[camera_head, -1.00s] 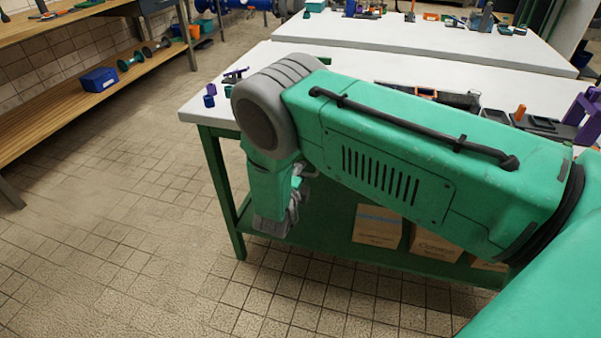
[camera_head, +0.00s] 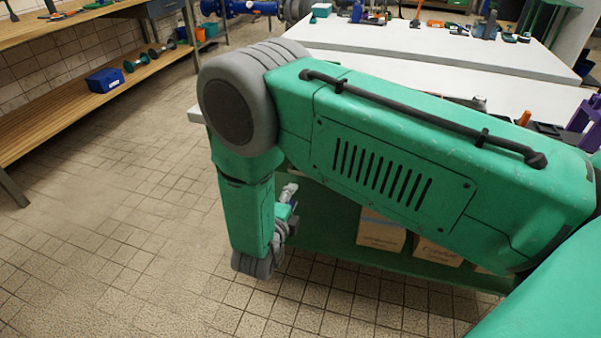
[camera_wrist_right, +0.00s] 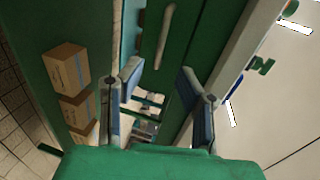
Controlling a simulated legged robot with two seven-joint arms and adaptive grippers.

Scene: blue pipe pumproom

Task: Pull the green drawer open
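The green drawer's front (camera_wrist_right: 202,35) shows in the right wrist view as a dark green panel below the white table top, with a pale bar handle (camera_wrist_right: 165,36) on it. My right gripper (camera_wrist_right: 158,71) is open, with its two blue-padded fingers spread. One end of the handle appears just ahead of the gap between the fingertips. No grip on it shows. In the head view the right gripper (camera_head: 290,190) shows small beside the table's end, partly behind my forearm. The drawer front is hidden there. My left gripper is out of view.
The white-topped table (camera_head: 400,72) has tools on it. Cardboard boxes (camera_head: 380,230) stand on its green lower shelf, and also show in the wrist view (camera_wrist_right: 67,66). A wooden shelf (camera_head: 90,105) with a blue bin (camera_head: 104,79) stands left. Tiled floor between is clear.

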